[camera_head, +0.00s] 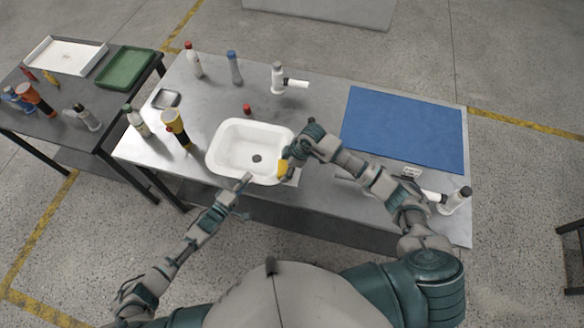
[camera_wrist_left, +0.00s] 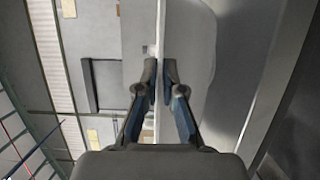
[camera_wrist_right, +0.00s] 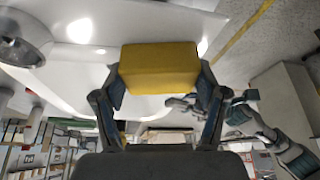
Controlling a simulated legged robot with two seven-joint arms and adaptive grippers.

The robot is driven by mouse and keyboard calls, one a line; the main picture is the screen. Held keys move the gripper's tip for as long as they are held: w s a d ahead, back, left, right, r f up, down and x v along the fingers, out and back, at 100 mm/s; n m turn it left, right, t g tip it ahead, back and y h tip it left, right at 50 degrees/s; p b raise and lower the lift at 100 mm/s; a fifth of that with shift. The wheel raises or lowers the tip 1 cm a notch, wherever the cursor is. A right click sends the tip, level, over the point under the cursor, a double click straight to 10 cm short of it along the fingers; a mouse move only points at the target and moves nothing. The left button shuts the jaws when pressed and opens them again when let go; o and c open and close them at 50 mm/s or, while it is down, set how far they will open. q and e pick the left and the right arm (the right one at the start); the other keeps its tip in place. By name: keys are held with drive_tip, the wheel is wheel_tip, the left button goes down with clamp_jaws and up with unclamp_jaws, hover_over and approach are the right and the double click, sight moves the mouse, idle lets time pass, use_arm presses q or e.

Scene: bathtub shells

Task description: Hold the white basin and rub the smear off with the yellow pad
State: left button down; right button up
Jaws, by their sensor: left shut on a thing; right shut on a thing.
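The white basin (camera_head: 228,142) sits on the metal table, with a dark drain in its floor. My left gripper (camera_head: 246,180) is shut on the basin's near rim; in the left wrist view its fingers (camera_wrist_left: 160,75) pinch a thin pale wall (camera_wrist_left: 178,30). My right gripper (camera_head: 290,164) is at the basin's right side, shut on the yellow pad (camera_head: 283,169). In the right wrist view the pad (camera_wrist_right: 160,68) is gripped between both fingers, with the white basin surface (camera_wrist_right: 150,22) behind it. I cannot make out the smear in any view.
A blue mat (camera_head: 405,128) covers the table's right part. Bottles, a yellow-and-black container (camera_head: 176,126) and a small metal tray (camera_head: 166,98) stand left of the basin. A red cap (camera_head: 247,108) lies behind it. A white tap-like object (camera_head: 455,200) is near the right front corner.

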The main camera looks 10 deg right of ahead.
sight(296, 174)
use_arm(q)
drive_tip(key=shift+a+f, duration=0.1)
drive_tip(key=shift+f, duration=0.05)
use_arm(e)
drive_tip(key=shift+s+d+f, duration=0.1)
drive_tip(key=shift+s+d, duration=0.35)
drive_tip(key=shift+d, duration=0.4)
use_arm(q)
drive_tip(key=shift+s, duration=0.1)
use_arm(e)
drive_tip(key=shift+s+d, duration=0.4)
drive_tip(key=shift+d, duration=0.5)
use_arm(q)
drive_tip(key=shift+d, duration=0.2)
use_arm(e)
wheel_tip(296, 174, up, 3)
drive_tip(key=shift+f, duration=0.1)
use_arm(q)
drive_tip(key=shift+a, duration=0.1)
use_arm(e)
drive_tip(key=shift+r, duration=2.7)
use_arm(q)
drive_tip(key=c, duration=1.2)
unclamp_jaws()
drive_tip(key=shift+c, duration=0.2)
